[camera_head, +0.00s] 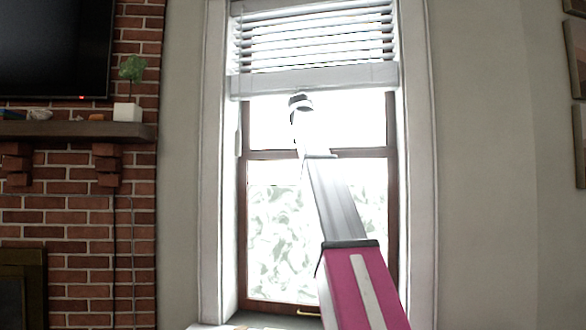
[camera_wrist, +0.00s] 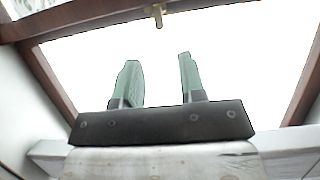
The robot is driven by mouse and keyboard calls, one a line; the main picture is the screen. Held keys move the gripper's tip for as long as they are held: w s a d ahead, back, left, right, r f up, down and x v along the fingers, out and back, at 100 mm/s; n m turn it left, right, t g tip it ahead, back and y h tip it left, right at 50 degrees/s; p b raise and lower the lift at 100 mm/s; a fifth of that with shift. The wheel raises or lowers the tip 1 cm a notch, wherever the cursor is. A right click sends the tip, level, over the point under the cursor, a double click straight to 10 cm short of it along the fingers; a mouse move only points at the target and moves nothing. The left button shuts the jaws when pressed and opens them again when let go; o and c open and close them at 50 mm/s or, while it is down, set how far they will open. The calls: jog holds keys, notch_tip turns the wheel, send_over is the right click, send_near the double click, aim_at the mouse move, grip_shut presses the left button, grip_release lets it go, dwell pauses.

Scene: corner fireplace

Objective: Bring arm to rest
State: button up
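My gripper (camera_wrist: 158,60) shows in the wrist view with two green fingers set apart and nothing between them. It is open and empty. In the head view my arm, with a pink section nearest, stretches up and forward in front of the bright window (camera_head: 275,220). The fingers cannot be made out in the head view. In the wrist view the fingers stand against bright glass framed by brown wood, so the gripper faces the window. I cannot tell how far it is from the pane.
White blinds (camera_head: 315,75) hang over the window's top. At left, a brick wall (camera_head: 75,232) carries a mantel shelf (camera_head: 60,130) with a white-potted plant (camera_head: 128,111); a dark screen (camera_head: 52,45) is above. Picture frames (camera_head: 578,60) hang at far right. Bare wall lies right of the window.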

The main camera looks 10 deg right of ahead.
jog(key=w+a+f+n+g+y, duration=0.1)
jog(key=w+f, duration=0.1)
jog(key=f, duration=1.3)
jog(key=w+a+f+n+g, duration=0.1)
jog(key=f+g, duration=0.1)
jog(key=f, duration=1.3)
jog(key=s+a+f+n+g+y, duration=0.15)
jog(key=s+f, duration=0.35)
jog(key=f, duration=1.4)
jog(key=s+a+f+g+y, duration=0.1)
jog(key=s+f+g, duration=0.3)
jog(key=f, duration=1.5)
jog(key=s+a+f+n+g+y, duration=0.1)
jog(key=s+f+g, duration=0.3)
jog(key=s+f, duration=2.4)
jog(key=shift+s+a+f+y, duration=0.3)
jog(key=shift+s+a+y, duration=0.05)
jog(key=shift+a, duration=0.4)
